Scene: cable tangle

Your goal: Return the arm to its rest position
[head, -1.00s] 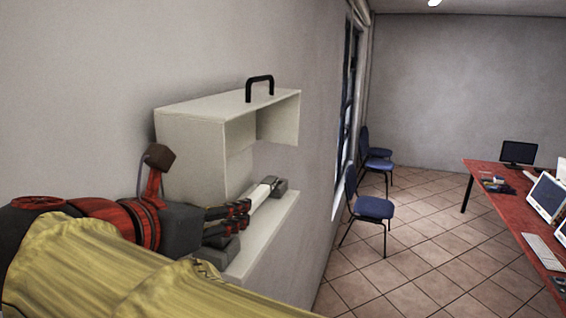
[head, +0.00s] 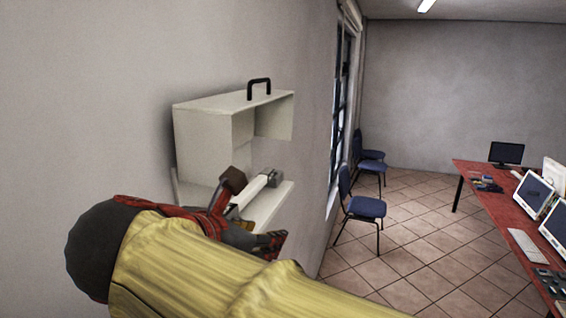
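My arm, in a yellow sleeve, reaches across the lower left of the head view. My gripper (head: 272,243), red and dark grey, shows just above the sleeve, in front of and below the wall box.
A pale wall box (head: 203,148) with a black handle (head: 258,88) on top stands close to my arm. A white bar with a grey end (head: 268,178) lies on its ledge. Blue chairs (head: 366,207) and a red desk (head: 490,205) stand right; tiled floor lies between.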

